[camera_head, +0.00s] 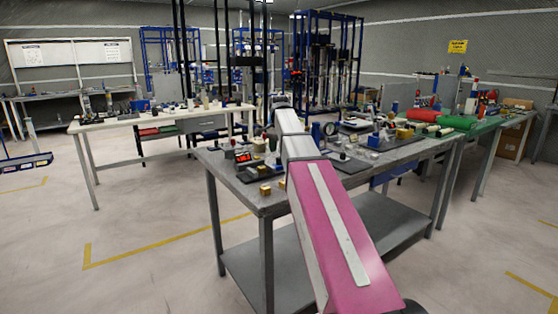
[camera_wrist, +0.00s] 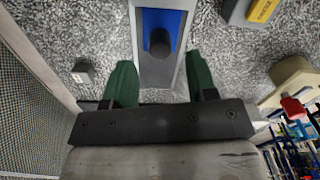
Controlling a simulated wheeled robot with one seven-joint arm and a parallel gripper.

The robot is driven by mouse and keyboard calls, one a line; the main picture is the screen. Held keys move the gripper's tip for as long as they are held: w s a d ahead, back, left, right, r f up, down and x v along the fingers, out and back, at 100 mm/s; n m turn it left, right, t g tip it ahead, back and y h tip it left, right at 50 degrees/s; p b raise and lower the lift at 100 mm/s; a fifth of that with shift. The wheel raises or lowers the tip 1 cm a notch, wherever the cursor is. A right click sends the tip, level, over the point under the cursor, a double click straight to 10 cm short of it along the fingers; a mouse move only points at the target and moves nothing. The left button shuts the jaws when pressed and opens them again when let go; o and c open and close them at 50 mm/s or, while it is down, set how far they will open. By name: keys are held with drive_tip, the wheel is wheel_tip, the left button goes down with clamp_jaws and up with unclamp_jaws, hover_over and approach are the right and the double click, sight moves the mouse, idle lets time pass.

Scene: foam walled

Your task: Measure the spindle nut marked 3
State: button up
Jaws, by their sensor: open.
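In the wrist view my gripper (camera_wrist: 159,62) is open, with its two green fingers apart and nothing held between them. A grey fixture with a blue recess (camera_wrist: 160,18) and a dark round post lies ahead of and between the fingers. A small dark grey block (camera_wrist: 83,72) with a tiny pale mark sits left of the left finger; the mark is too small to read. I cannot make out which piece is the nut marked 3.
A device with a red display (camera_head: 243,157) and a dial gauge (camera_head: 330,128) stand on the bench near my arm. Another table (camera_head: 150,118) stands behind left.

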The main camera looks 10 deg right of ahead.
sight(279, 158)
drive_tip(key=shift+f, duration=2.3)
drive_tip(key=c, duration=0.8)
